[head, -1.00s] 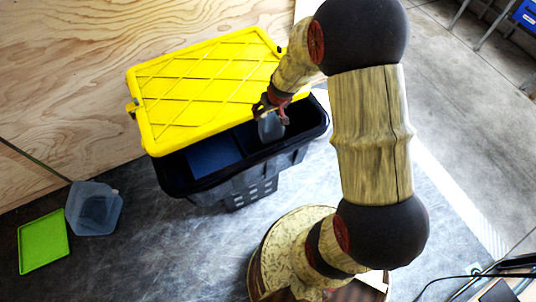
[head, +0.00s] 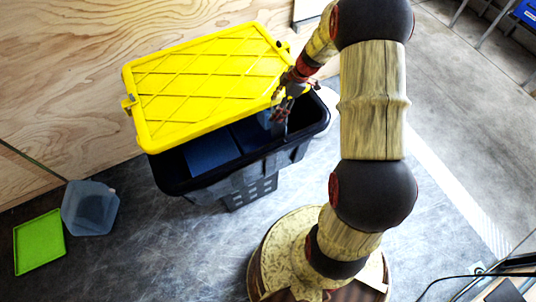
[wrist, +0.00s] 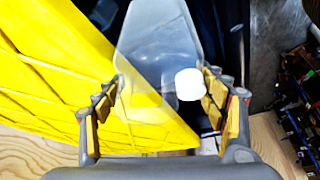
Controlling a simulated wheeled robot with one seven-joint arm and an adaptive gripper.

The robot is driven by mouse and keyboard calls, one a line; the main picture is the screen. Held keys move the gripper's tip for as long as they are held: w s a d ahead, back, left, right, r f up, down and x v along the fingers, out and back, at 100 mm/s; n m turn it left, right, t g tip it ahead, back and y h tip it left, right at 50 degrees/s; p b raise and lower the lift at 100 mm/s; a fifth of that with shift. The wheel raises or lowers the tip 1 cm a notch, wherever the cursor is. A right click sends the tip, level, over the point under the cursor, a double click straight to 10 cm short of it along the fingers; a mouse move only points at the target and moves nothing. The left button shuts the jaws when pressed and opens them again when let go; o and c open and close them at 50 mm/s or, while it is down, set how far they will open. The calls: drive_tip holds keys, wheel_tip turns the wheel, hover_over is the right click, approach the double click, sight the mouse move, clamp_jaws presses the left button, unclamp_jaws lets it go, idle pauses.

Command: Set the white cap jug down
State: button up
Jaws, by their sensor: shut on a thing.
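The white cap jug (wrist: 158,50) is a translucent, pale container with a round white cap (wrist: 190,84). In the wrist view it sits between the fingers of my gripper (wrist: 163,98), which is shut on it. In the head view my gripper (head: 284,104) is over the right end of the dark bin (head: 172,186). The jug (head: 268,120) shows only in part there, behind the fingers and within the bin's opening. I cannot tell whether its base touches anything.
A yellow lid (head: 205,80) lies tilted over the bin's back part, close to my gripper. A blue panel (head: 211,151) is inside the bin. A clear container (head: 90,208) and a green tray (head: 39,242) lie on the grey surface at left. A plywood wall (head: 60,80) stands behind.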

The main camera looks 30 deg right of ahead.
drive_tip(key=s+d+f+b+x, duration=0.1)
drive_tip(key=b+x, duration=0.1)
drive_tip(key=x, duration=0.7)
drive_tip(key=s+d+f+b+x, duration=0.1)
drive_tip(key=d+b+x, duration=0.1)
drive_tip(key=x, duration=0.7)
drive_tip(key=shift+f+b, duration=0.3)
drive_tip(key=shift+b, duration=0.1)
drive_tip(key=shift+f, duration=0.15)
drive_tip(key=o, duration=1.2)
drive_tip(key=shift+o, duration=0.2)
